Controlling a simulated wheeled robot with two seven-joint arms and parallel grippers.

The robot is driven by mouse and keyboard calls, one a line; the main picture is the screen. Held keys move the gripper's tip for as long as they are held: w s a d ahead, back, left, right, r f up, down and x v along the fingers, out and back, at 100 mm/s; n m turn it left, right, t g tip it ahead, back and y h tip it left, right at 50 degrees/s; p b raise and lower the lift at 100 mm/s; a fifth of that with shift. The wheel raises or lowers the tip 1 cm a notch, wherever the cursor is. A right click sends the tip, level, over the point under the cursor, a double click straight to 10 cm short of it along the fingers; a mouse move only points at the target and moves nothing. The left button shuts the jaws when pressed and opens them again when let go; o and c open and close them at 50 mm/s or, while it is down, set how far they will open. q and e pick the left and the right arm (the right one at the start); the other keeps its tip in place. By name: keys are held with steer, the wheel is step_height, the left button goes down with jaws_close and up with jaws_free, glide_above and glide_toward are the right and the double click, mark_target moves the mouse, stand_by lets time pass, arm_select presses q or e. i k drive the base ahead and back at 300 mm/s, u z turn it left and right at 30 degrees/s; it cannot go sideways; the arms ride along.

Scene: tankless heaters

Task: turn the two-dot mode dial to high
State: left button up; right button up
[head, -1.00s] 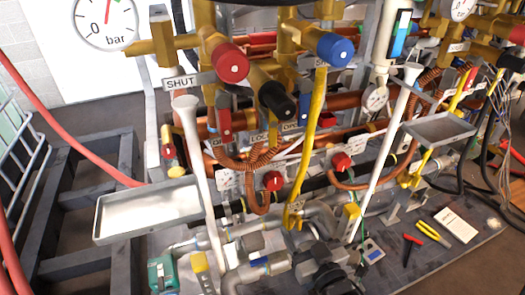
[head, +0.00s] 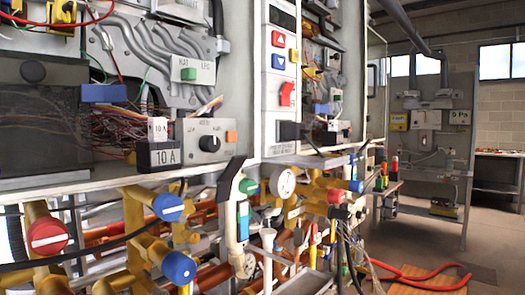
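A black round dial (head: 209,143) sits on a grey control box (head: 190,133) in the middle left of the head view. Small markings surround it, too small to read, and I cannot make out any dots. An orange button (head: 231,137) is at its right. Another dark round knob (head: 33,71) is on a black panel at the upper left; its markings cannot be read either. I cannot tell which of these is the two-dot mode dial. Neither of my grippers is in view.
Yellow pipes with a red valve knob (head: 47,236) and blue valve knobs (head: 168,207) stand below the open heater cabinets. A pressure gauge (head: 282,183) is at centre. Open floor shows at right.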

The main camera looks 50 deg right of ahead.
mark_target(347, 133)
steer(key=z, duration=3.7)
steer(key=i, duration=2.6)
steer(key=u, duration=3.55)
steer(key=i, duration=0.1)
